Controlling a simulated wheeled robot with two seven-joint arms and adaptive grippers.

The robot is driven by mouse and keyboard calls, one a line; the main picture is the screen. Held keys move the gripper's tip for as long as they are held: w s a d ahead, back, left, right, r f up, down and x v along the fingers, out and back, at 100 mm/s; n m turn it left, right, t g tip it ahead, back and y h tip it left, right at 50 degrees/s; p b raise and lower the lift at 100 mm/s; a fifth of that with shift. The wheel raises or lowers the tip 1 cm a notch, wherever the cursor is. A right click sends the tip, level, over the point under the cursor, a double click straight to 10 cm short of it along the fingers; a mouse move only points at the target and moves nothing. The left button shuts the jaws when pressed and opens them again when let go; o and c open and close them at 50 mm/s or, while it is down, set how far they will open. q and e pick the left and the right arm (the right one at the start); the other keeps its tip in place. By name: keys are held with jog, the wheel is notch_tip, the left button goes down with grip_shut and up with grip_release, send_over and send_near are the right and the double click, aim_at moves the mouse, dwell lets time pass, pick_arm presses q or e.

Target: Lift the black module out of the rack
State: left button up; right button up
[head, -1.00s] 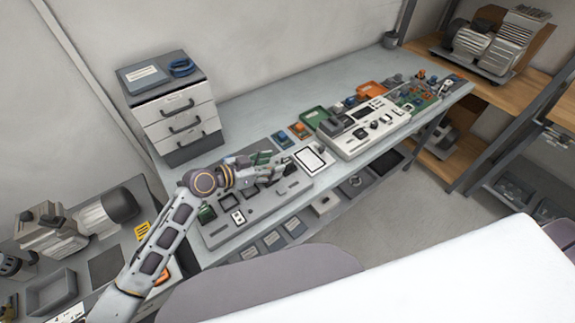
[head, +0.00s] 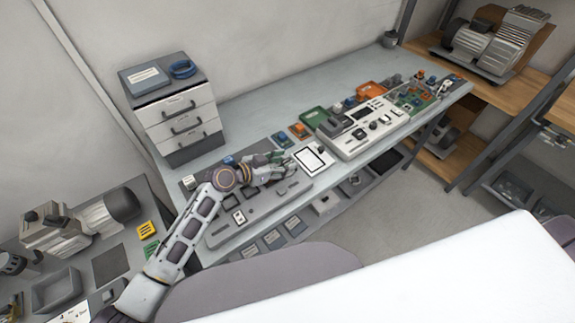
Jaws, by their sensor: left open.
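The grey rack (head: 263,207) lies on the long workbench, with dark square slots or modules (head: 231,201) along it. I cannot tell for certain which dark piece is the black module; my left arm and hand hide part of the rack. My left gripper (head: 288,166) is open above the rack's far right part, close to a white-framed panel. Its fingers point right, and nothing shows clearly between them. My right gripper is not in view.
A white instrument panel (head: 360,128) with dark blocks and knobs stands right of the rack. A drawer unit (head: 180,122) stands at the back left. Green (head: 313,115) and orange trays lie behind the panel. The bench strip along the wall is mostly clear.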

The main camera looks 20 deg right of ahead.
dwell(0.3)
pick_arm(q)
jog(key=c, duration=1.1)
jog(key=shift+r, duration=0.15)
jog(key=shift+r+b, duration=0.4)
jog(key=shift+r, duration=4.45)
